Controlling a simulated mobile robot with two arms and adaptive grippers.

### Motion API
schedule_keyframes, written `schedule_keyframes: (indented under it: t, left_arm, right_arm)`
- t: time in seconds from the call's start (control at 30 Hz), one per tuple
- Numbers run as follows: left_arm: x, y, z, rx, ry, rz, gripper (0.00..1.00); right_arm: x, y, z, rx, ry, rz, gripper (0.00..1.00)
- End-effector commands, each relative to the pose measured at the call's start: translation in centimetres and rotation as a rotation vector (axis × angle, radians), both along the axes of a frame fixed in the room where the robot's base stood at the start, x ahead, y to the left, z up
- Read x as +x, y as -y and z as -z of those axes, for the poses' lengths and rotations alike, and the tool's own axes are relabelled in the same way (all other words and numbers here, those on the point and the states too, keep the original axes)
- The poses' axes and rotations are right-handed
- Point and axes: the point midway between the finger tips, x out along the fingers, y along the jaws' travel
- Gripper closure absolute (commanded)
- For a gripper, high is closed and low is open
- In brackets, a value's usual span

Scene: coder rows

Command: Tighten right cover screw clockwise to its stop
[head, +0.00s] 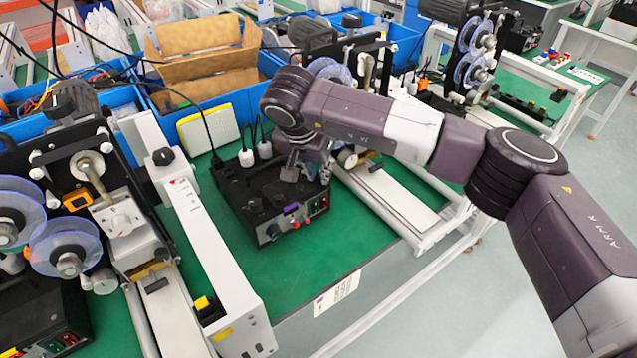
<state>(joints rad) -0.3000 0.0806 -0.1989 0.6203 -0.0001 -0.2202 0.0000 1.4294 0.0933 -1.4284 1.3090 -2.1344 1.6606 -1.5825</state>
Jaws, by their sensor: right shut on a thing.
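A black control box (268,200) sits on the green bench top in the middle of the view, with knobs, a purple part and red and green switches on its front. My right arm comes in from the right. My right gripper (291,172) points down at the right part of the box's top and is shut on the right cover screw there. The screw itself is hidden by the fingers and wrist, so I cannot see its head or how deep it sits. My left gripper is not in view.
A long white rail (205,240) runs left of the box, beside a machine with clear reels (65,246). Behind stand a yellow-and-white sponge-like block (208,131), blue bins and a cardboard box (205,65). Cables rise from plugs at the box's rear. Green bench (330,245) is clear in front.

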Motion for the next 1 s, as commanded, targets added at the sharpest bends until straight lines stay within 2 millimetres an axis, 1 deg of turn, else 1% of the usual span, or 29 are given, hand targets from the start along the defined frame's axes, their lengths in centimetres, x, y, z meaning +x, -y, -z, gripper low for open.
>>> schedule_keyframes:
  t: [0.03,0.1,0.43,0.67,1.0]
  left_arm:
    - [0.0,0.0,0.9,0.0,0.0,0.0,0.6]
    - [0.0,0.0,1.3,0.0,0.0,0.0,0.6]
    - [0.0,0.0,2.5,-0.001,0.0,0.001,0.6]
    - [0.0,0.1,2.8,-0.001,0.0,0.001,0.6]
    - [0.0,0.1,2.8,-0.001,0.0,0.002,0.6]
  right_arm:
    - [0.2,-0.1,0.1,-0.001,0.007,0.041,1.0]
    - [0.3,-0.1,0.1,0.0,0.008,0.098,1.0]
    - [0.3,-0.3,-0.1,0.002,0.007,0.294,1.0]
    - [0.4,-0.3,-0.3,0.001,0.006,0.354,1.0]
    - [0.3,-0.3,-0.3,0.002,0.004,0.367,1.0]
